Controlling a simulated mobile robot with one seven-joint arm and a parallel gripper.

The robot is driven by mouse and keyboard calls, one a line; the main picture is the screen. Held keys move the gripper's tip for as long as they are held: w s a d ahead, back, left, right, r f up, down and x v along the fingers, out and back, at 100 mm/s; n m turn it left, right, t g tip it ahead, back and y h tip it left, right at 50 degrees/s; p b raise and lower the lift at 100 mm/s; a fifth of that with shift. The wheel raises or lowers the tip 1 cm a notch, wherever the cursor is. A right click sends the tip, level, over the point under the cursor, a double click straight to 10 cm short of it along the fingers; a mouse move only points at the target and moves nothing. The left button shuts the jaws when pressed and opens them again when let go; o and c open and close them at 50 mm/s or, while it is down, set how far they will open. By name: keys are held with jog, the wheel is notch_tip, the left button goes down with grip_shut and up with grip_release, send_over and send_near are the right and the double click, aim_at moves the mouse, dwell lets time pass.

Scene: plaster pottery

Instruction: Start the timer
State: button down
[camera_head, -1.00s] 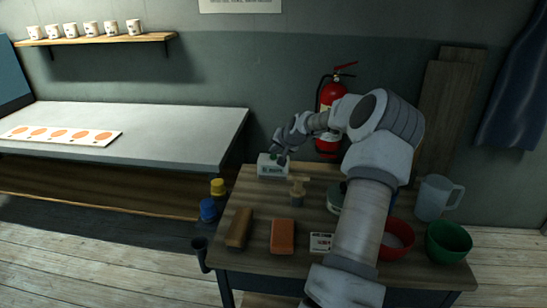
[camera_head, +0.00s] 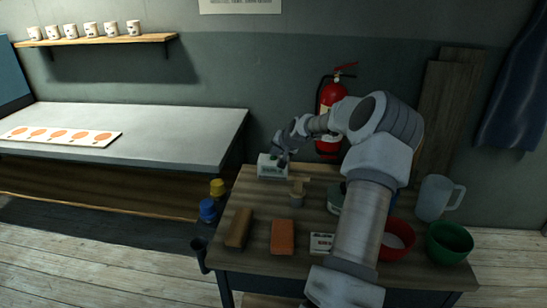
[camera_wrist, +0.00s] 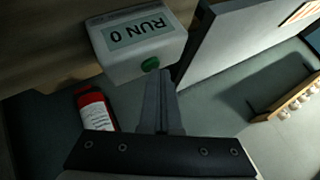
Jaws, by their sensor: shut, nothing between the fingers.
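The timer (camera_head: 272,167) is a small white box at the back left of the wooden table. In the wrist view the timer (camera_wrist: 140,61) fills the top, with a pale green display (camera_wrist: 139,33) that reads "RUN 0".
A brown block (camera_head: 239,227), an orange block (camera_head: 283,237), a small white card (camera_head: 321,243), a red bowl (camera_head: 398,238), a green bowl (camera_head: 449,242) and a clear jug (camera_head: 436,198) stand on the table. A fire extinguisher (camera_head: 331,100) hangs behind. A grey bench (camera_head: 180,135) is to the left.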

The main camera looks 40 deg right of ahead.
aim_at(274, 160)
dwell(0.4)
jog(key=shift+r+p, duration=0.5)
jog(key=shift+r, duration=0.3)
jog(key=shift+r, duration=0.1)
notch_tip(274, 160, up, 5)
jog(key=p, duration=0.2)
jog(key=shift+p, duration=0.35)
dwell(0.4)
